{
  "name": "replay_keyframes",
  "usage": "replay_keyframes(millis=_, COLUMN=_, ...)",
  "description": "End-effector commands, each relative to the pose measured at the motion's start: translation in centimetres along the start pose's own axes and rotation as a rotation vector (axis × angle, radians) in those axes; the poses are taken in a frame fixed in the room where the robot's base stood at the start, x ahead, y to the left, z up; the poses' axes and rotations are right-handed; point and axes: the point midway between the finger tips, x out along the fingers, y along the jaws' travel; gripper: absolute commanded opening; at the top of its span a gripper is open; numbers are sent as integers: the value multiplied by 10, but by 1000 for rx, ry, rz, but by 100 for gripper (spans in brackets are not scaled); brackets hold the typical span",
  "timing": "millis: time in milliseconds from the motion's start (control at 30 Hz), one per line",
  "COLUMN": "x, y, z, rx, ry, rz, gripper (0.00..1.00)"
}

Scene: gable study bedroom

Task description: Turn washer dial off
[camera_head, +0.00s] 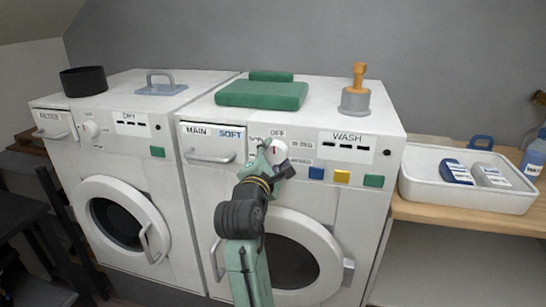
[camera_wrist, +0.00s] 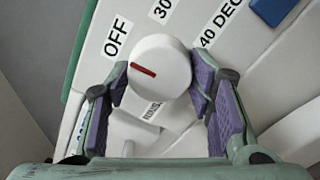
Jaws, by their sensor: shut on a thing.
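The washer dial is a white round knob (camera_head: 277,153) on the washer's front panel. It also shows close up in the wrist view (camera_wrist: 168,60), with a short red mark on its face. The mark points left and slightly up, roughly towards the OFF label (camera_wrist: 117,37); I cannot tell whether it lines up exactly. In the head view, the OFF label (camera_head: 277,133) is just above the dial. My gripper (camera_head: 268,160) reaches up to the dial from below. Its purple-padded fingers (camera_wrist: 160,85) are shut on opposite sides of the dial.
The washer's drawer (camera_head: 210,155) is left of the dial; blue, yellow and green buttons (camera_head: 342,176) are to its right. The round washer door (camera_head: 328,243) lies below. A dryer (camera_head: 120,165) stands left, and a white tray (camera_head: 468,197) sits on the wooden counter right.

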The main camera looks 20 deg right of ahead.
Motion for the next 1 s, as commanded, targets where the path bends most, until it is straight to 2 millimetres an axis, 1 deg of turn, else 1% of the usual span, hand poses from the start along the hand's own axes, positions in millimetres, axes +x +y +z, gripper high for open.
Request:
replay_keyframes(millis=33, x=0, y=1, z=1, rx=-3, ry=-2, rz=3, gripper=20)
replay_keyframes(millis=67, x=0, y=1, z=1, rx=-3, ry=-2, rz=3, gripper=50)
replay_keyframes(millis=333, x=0, y=1, z=0, rx=-1, ry=-1, rz=2, gripper=68)
replay_keyframes(millis=633, x=-1, y=0, z=0, rx=0, ry=-1, rz=1, gripper=68)
replay_keyframes(millis=733, x=-6, y=0, z=0, rx=0, ry=0, rz=1, gripper=68)
replay_keyframes(millis=867, x=-25, y=1, z=0, rx=0, ry=0, rz=3, gripper=68)
replay_keyframes(millis=1000, x=-56, y=1, z=-1, rx=0, ry=1, rz=4, gripper=68)
